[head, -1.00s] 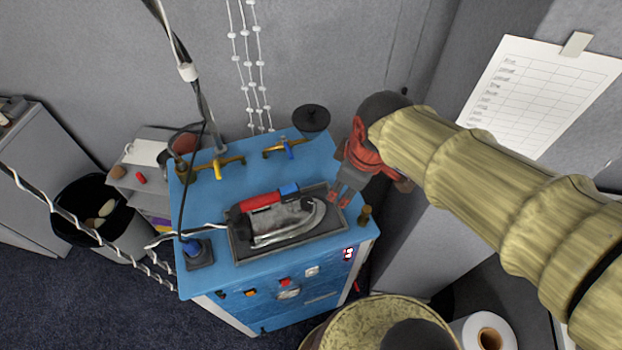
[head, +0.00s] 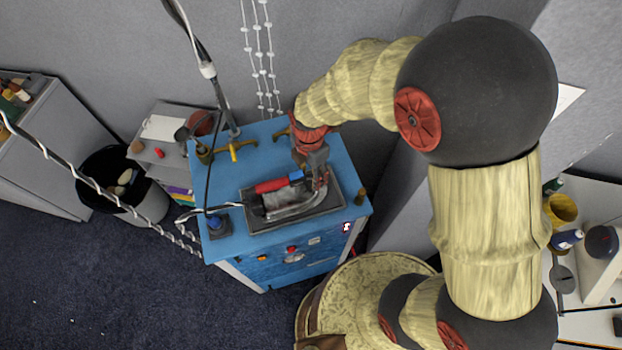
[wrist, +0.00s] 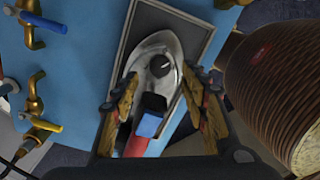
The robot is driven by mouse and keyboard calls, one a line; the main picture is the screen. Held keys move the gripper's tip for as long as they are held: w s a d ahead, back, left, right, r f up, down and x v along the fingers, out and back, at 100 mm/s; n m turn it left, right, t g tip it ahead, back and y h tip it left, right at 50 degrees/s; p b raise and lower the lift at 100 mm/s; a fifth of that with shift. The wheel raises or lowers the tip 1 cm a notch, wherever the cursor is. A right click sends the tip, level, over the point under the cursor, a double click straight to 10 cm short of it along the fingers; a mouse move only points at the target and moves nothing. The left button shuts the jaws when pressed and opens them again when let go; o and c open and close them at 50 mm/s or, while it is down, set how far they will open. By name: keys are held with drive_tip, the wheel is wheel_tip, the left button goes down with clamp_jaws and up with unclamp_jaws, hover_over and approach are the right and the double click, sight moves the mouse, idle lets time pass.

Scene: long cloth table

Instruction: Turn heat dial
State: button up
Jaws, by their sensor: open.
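The iron (head: 290,208) has a grey metal body with a red and blue handle. It lies on a dark tray (head: 252,226) on top of the blue cabinet (head: 235,178). In the wrist view, the round dark dial (wrist: 160,66) sits on the iron's metal top, toward its pointed end. My gripper (head: 318,180) is over the iron's tip end in the head view and hides part of it. In the wrist view my gripper (wrist: 163,80) is open, its two fingers on either side of the iron, with the dial in line between their tips. I cannot tell its height above the dial.
Brass taps (head: 237,150) stand along the cabinet's back edge. A cable runs from the iron to the left. A brown ribbed cylinder (wrist: 265,85) is close to the right finger in the wrist view. A black bin (head: 110,180) stands left of the cabinet.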

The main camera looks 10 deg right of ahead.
sight(311, 182)
drive_tip(key=shift+f, duration=2.3)
drive_tip(key=c, duration=0.3)
drive_tip(key=c, duration=0.8)
clamp_jaws()
drive_tip(key=m, duration=0.3)
drive_tip(key=shift+b, duration=0.3)
